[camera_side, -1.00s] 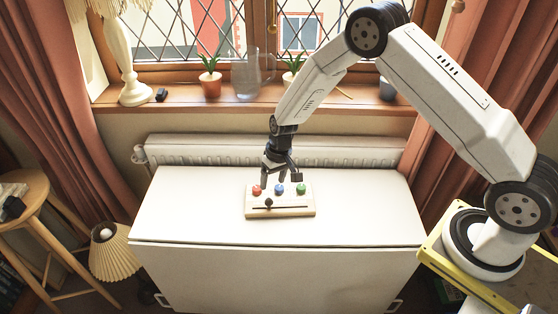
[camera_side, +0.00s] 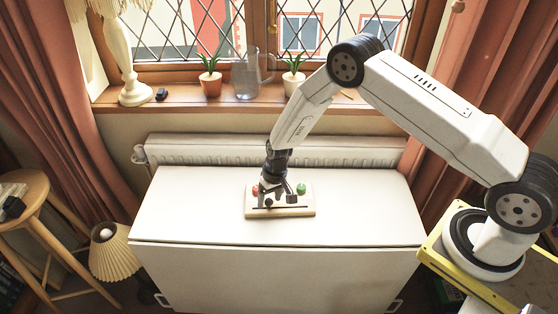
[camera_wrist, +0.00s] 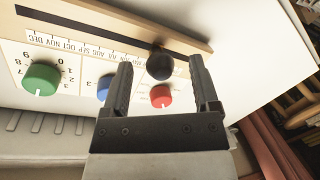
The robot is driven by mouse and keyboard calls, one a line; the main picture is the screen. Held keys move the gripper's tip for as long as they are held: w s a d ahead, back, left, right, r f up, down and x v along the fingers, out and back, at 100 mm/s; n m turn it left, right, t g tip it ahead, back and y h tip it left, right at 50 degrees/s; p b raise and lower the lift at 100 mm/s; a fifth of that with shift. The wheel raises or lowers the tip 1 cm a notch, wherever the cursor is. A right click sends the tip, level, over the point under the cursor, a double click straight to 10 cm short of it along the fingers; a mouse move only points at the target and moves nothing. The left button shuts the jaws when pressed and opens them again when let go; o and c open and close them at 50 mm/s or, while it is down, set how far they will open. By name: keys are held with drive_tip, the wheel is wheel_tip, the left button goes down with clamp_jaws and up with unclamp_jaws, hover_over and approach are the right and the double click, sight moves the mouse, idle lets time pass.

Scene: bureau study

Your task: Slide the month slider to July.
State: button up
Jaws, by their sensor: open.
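The pale wooden panel (camera_side: 300,211) lies on the white table. Its slider has a round black knob (camera_wrist: 160,63), also visible in the side view (camera_side: 268,203), in a long dark slot (camera_wrist: 100,22). A printed month scale (camera_wrist: 75,45) runs beside the slot, with DEC at the far left in the wrist view. The knob stands to the right of the JUL, AUG and SEP labels there; the exact month under it is hidden. My gripper (camera_wrist: 160,62) is open, low over the panel, with one finger on each side of the knob and gaps showing.
The panel also carries a green dial (camera_wrist: 41,78), a blue dial (camera_wrist: 104,88) partly behind a finger, and a red dial (camera_wrist: 161,96) close to the fingers. The white table (camera_side: 200,215) around the panel is clear. A radiator (camera_side: 220,150) stands behind.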

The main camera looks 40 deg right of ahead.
drive_tip(key=shift+f, duration=0.3)
clamp_jaws()
idle(1.4)
